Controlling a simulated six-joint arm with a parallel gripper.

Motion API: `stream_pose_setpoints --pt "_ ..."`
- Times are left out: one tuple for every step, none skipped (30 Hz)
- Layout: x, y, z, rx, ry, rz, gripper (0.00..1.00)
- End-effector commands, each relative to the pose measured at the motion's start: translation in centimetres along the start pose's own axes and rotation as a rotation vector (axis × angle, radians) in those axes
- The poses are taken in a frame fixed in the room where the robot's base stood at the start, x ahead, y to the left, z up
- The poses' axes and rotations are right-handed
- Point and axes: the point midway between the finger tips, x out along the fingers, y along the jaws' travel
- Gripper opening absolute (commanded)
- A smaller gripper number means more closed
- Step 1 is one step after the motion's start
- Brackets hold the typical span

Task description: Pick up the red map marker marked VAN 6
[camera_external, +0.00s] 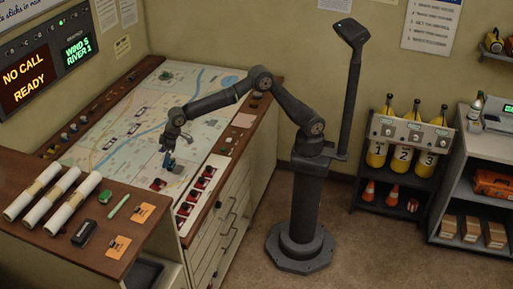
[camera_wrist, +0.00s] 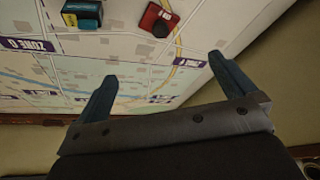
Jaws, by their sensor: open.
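My gripper (camera_wrist: 163,68) is open and empty, its two blue-grey fingers spread above the map. In the wrist view a red marker (camera_wrist: 152,14) with a dark round knob lies beyond the fingertips, apart from them. A blue marker (camera_wrist: 82,16) with a yellow edge lies to its left. In the external view my gripper (camera_external: 168,160) hangs over the near part of the map table, and a red marker (camera_external: 158,184) lies on the map just below it. Several red markers (camera_external: 203,183) sit in a row on the strip to the right. No VAN number is legible.
The map (camera_external: 140,125) fills the sloped console top, with a wooden rim (camera_external: 232,140) on the right. White rolls (camera_external: 45,190), orange cards (camera_external: 118,246) and a dark box (camera_external: 84,233) lie on the front-left desk. Much of the map is clear.

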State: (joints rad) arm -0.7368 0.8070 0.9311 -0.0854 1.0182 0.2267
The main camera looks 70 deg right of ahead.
Motion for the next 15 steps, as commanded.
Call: stream_pose_setpoints --pt "1.2 0.0 0.1 -0.001 -0.005 0.001 1.0" --pt "1.8 0.0 0.1 -0.001 -0.004 0.001 1.0" --pt "2.7 0.0 0.1 -0.001 -0.004 0.001 1.0" --pt "3.4 0.0 0.1 -0.002 -0.005 0.001 1.0" --pt "4.0 0.0 0.1 -0.002 -0.004 0.001 1.0" --pt "4.9 0.0 0.1 -0.002 -0.004 0.001 1.0" --pt "5.6 0.0 0.1 -0.003 -0.004 0.001 1.0" --pt "6.2 0.0 0.1 -0.003 -0.004 0.001 1.0" --pt "7.1 0.0 0.1 -0.003 -0.004 0.001 1.0" --pt "7.7 0.0 0.1 -0.003 -0.003 0.001 1.0" --pt "8.3 0.0 0.1 -0.003 -0.003 0.001 1.0" --pt "9.0 0.0 0.1 -0.003 -0.003 0.001 1.0" --pt "9.4 0.0 0.1 -0.003 -0.003 0.001 1.0" --pt "9.8 0.0 0.1 -0.003 -0.003 0.001 1.0" --pt "10.3 0.0 0.1 -0.004 -0.002 0.001 1.0"
